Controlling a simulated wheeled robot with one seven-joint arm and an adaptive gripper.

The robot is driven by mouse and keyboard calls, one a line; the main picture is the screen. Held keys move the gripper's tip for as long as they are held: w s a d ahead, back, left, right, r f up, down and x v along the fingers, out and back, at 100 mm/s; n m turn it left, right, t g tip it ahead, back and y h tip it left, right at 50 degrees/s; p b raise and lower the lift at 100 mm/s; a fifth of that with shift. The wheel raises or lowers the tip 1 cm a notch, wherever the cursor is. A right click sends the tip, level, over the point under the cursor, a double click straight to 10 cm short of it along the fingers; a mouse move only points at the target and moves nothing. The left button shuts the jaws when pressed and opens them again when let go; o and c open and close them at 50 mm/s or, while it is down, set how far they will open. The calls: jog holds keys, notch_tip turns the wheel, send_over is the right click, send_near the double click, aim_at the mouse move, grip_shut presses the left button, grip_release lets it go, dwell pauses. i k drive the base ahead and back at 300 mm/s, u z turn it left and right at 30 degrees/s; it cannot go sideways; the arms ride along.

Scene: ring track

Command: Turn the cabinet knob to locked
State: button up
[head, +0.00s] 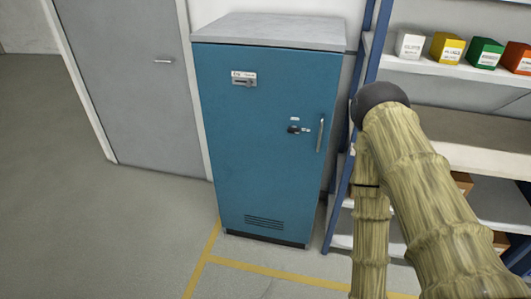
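The blue cabinet (262,165) stands upright against the wall in the middle of the head view, its door shut. Its small dark knob (294,130) is on the right half of the door, with a small pale label above it. The knob looks roughly horizontal, but it is too small to read its setting. A vertical metal handle (320,134) is just right of the knob. My arm, in a tan sleeve with a dark rounded joint, fills the right side. My gripper is not in view, and nothing covers the knob.
A shelf rack with blue posts (345,190) stands close to the cabinet's right, partly hidden by my arm. It holds several small boxes. A grey door (130,85) is at the left. Yellow lines (255,268) mark the floor, which is clear before the cabinet.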

aim_at(294, 129)
jog(key=u, duration=1.9)
jog(key=i, duration=0.45)
jog(key=z, duration=1.85)
